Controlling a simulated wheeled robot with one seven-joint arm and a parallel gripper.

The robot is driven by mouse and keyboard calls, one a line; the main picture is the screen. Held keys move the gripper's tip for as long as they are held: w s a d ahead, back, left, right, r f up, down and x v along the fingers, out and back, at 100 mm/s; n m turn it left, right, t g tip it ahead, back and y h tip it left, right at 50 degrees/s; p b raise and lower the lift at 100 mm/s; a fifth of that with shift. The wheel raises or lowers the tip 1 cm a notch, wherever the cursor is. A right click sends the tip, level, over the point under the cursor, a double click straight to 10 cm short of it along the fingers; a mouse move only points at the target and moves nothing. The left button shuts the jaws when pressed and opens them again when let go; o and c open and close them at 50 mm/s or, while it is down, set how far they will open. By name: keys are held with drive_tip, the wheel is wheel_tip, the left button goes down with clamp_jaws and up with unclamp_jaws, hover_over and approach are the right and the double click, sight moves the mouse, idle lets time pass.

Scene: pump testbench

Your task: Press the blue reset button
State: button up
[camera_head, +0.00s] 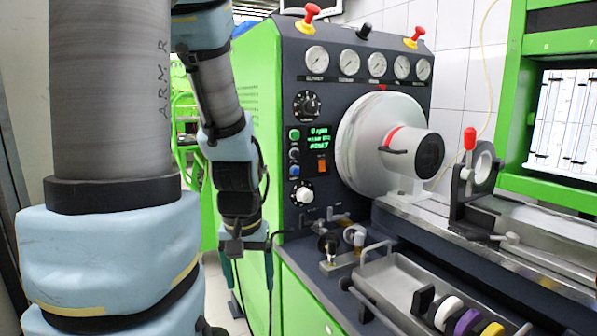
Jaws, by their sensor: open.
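The blue reset button (294,170) is a small round button on the dark front panel of the pump testbench (340,120). It sits lowest in a short column, below a green button (294,134) and a dark button (294,153), left of the green-lit display. My gripper (246,264) hangs pointing down at the left of the panel, lower than the blue button and apart from it in the picture. Its jaws are open and I see nothing between them. The fingertips are small and partly unclear. The blue button is in plain view.
An orange switch (322,166) and a white knob (305,195) are close to the button. A large silver drum (375,145) stands to the right. A metal tray (400,285) with colored rings and some valve fittings (340,245) sit below the panel.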

idle(0.3)
clamp_jaws()
idle(0.6)
idle(1.0)
